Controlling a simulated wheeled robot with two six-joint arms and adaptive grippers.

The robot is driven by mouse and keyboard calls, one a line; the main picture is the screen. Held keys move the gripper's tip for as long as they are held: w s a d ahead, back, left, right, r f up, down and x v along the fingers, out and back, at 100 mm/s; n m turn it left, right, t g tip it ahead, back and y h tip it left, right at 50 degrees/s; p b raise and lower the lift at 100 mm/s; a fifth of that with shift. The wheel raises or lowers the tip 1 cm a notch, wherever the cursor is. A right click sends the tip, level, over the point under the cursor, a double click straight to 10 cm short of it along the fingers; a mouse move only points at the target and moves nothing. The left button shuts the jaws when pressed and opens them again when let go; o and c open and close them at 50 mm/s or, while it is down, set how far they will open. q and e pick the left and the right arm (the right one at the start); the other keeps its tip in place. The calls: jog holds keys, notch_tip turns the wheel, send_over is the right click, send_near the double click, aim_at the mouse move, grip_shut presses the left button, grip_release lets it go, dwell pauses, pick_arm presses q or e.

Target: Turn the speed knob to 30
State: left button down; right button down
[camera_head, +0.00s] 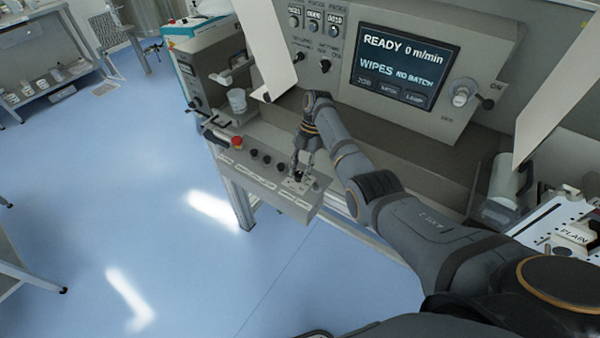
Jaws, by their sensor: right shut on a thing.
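My right gripper (302,170) reaches down onto the front control panel (240,160) from above. It is shut on a small dark knob (299,177) near the panel's right end, taken to be the speed knob. The fingers cover much of the knob, and its scale and pointer are too small to read. The screen (405,68) on the machine's face reads "READY 0 m/min" and "WIPES NO BATCH". My left gripper is not in the picture.
Several black controls (267,159) and a red button (237,142) sit left of my gripper on the panel. White plates (262,45) hang beside the screen housing. The blue floor at left is mostly clear.

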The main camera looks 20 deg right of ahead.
dwell(0.4)
jog(key=c, duration=1)
grip_release()
jog(key=shift+w+d+r, duration=0.15)
jog(key=shift+r, duration=0.15)
jog(key=v, duration=0.7)
jog(key=shift+f, duration=0.15)
